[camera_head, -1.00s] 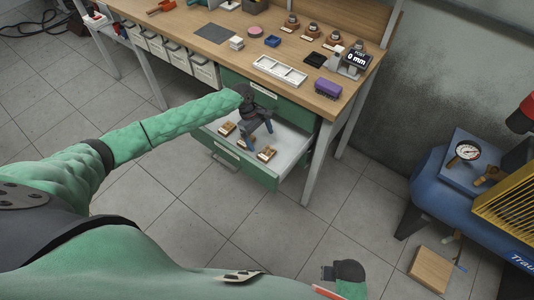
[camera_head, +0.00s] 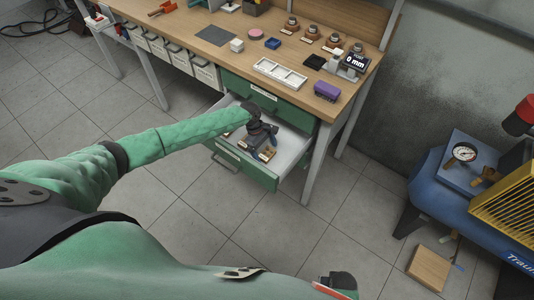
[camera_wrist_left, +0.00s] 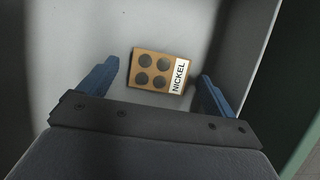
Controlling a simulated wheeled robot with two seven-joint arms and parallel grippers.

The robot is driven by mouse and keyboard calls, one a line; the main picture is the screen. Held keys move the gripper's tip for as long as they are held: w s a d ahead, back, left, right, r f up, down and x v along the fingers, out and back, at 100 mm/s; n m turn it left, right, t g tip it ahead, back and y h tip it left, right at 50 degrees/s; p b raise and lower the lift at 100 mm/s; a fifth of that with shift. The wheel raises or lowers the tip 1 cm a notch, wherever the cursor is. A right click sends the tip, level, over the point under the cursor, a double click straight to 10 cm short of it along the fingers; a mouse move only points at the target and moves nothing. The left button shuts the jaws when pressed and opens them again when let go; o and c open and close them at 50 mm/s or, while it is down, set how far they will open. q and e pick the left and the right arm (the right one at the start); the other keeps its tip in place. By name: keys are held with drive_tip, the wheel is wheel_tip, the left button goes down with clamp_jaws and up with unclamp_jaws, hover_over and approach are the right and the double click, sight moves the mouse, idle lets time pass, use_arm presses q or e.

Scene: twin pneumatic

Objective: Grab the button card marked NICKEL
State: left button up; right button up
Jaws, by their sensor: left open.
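The button card marked NICKEL (camera_wrist_left: 158,72) is a small tan card with dark round buttons and a white label strip. In the left wrist view it lies flat on the light drawer floor, label to the right. My left gripper (camera_wrist_left: 160,84) is open, with its blue fingers on either side of the card and clear space between. In the head view my left gripper (camera_head: 258,150) reaches down into the open drawer (camera_head: 289,150) and hides much of the cards there. A tan card (camera_head: 266,154) shows beside the fingers; its label is too small to read.
The green-fronted drawer hangs open under a wooden workbench (camera_head: 200,28). A blue compressor (camera_head: 430,188) stands at right. Drawer walls stand close around my left gripper.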

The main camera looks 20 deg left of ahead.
use_arm(q)
drive_tip(key=shift+d+f, duration=0.15)
drive_tip(key=shift+f, duration=0.2)
drive_tip(key=c, duration=1.1)
drive_tip(key=shift+r, duration=0.1)
